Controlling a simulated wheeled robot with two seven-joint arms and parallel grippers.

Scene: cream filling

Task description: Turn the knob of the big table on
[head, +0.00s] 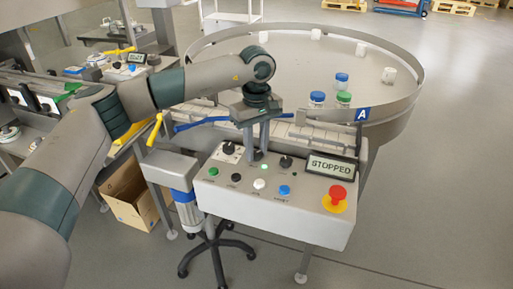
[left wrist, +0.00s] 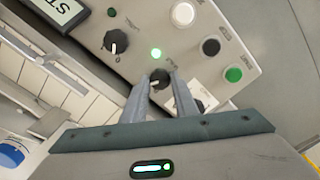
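The control panel (head: 235,192) has a row of three black knobs along its back edge. My left gripper (head: 257,152) points down at the middle knob, which is mostly hidden by the fingers in the head view. In the left wrist view, the middle knob (left wrist: 160,79) shows between the two spread fingertips (left wrist: 160,84); I cannot tell whether they touch it. Another knob (head: 286,162) is to the right, and one (head: 230,148) to the left. The display (head: 330,166) reads STOPPED. The big round table (head: 410,112) stands behind. My right gripper is not in view.
A red emergency button (head: 337,194) sits at the panel's right end. Green, black, white and blue buttons line the front, with the blue button (head: 284,190) rightmost. Several jars stand on the round table, including a blue-lidded jar (head: 317,98). A cardboard box (head: 130,195) is on the floor.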

